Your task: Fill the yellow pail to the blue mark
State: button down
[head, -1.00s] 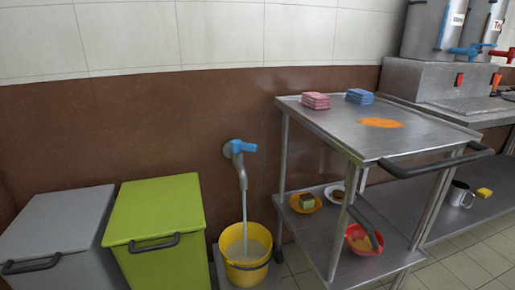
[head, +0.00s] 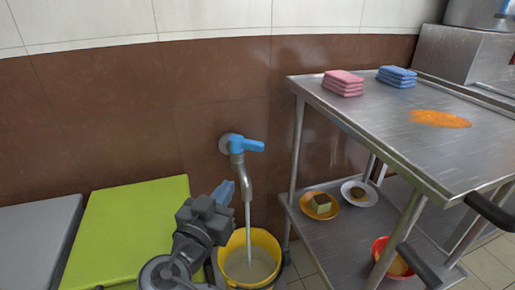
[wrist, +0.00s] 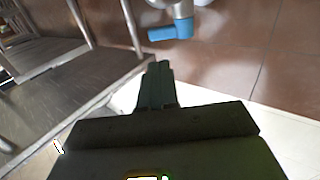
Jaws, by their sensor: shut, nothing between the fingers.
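The yellow pail (head: 262,240) stands on the floor below the tap (head: 240,165). A stream of water (head: 247,228) runs from the spout into it. Greyish water lies inside, below the rim; the blue mark cannot be made out. The tap's blue handle (head: 250,145) points right; it also shows in the wrist view (wrist: 170,33). My gripper (head: 224,190) is shut and empty, left of the spout and below the handle, apart from the handle. In the wrist view its closed fingers (wrist: 158,80) point toward the tap. My arm covers the pail's left edge.
A steel trolley (head: 375,128) stands right of the tap, with pink cloths (head: 343,83), blue cloths (head: 397,77) and an orange spill (head: 440,118) on top. A lime-lidded bin (head: 125,225) and a grey bin (head: 35,235) stand left.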

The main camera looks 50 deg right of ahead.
aim_at(258, 148)
jog(key=x, duration=0.9)
jog(key=b+x, duration=0.1)
jog(key=x, duration=0.4)
jog(key=shift+d+r, duration=0.25)
jog(key=shift+r, duration=0.15)
jog(key=shift+s+d+t, duration=0.15)
jog(key=shift+d+t, duration=0.15)
jog(key=shift+t, duration=0.2)
jog(key=shift+s+d+n+t+y, duration=0.1)
jog(key=shift+d+n+t+y, duration=0.15)
jog(key=shift+n+t, duration=0.25)
jog(key=shift+s+d+n+t+y, duration=0.15)
jog(key=shift+n+t+y, duration=0.1)
jog(key=shift+n+t, duration=0.2)
jog(key=d+n+t+y, duration=0.1)
jog(key=n+t+y, duration=0.1)
jog(key=t, duration=0.1)
jog(key=shift+d+p, duration=0.2)
jog(key=shift+p, duration=0.1)
jog(key=shift+w+d+n, duration=0.15)
jog(key=shift+n, duration=0.1)
jog(key=shift+w+d+b, duration=0.2)
jog(key=shift+d+b, duration=0.4)
jog(key=shift+d, duration=0.25)
jog(key=shift+s, duration=0.1)
